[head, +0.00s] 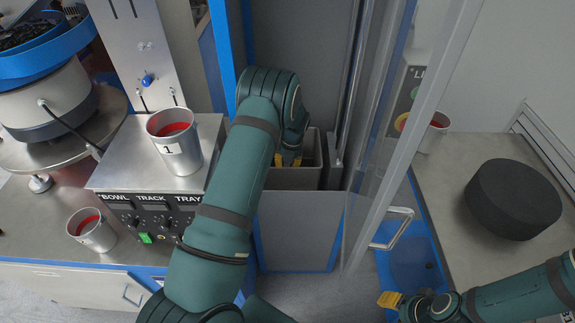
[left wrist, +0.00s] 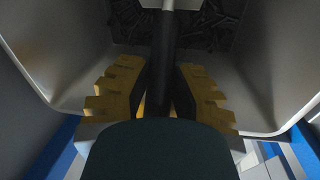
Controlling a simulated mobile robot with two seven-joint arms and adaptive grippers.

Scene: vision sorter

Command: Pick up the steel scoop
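The steel scoop shows in the left wrist view as a dark handle (left wrist: 163,65) with a pale metal part at the top edge. Its far end is cut off by the frame. My left gripper (left wrist: 162,85) has its yellow fingers on either side of the handle, close against it, and looks shut on it. In the head view my left gripper (head: 288,160) reaches down into a grey bin (head: 290,178), and my arm hides the scoop there. My right gripper (head: 390,300) is at the lower right, apart from the bin; its opening is not clear.
Dark small parts (left wrist: 205,30) lie in the bin. A cup marked 1 (head: 180,158) stands on the control box, and another cup (head: 92,232) stands below left. A clear door with a handle (head: 398,228) is right of the bin. A black round block (head: 513,198) sits at right.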

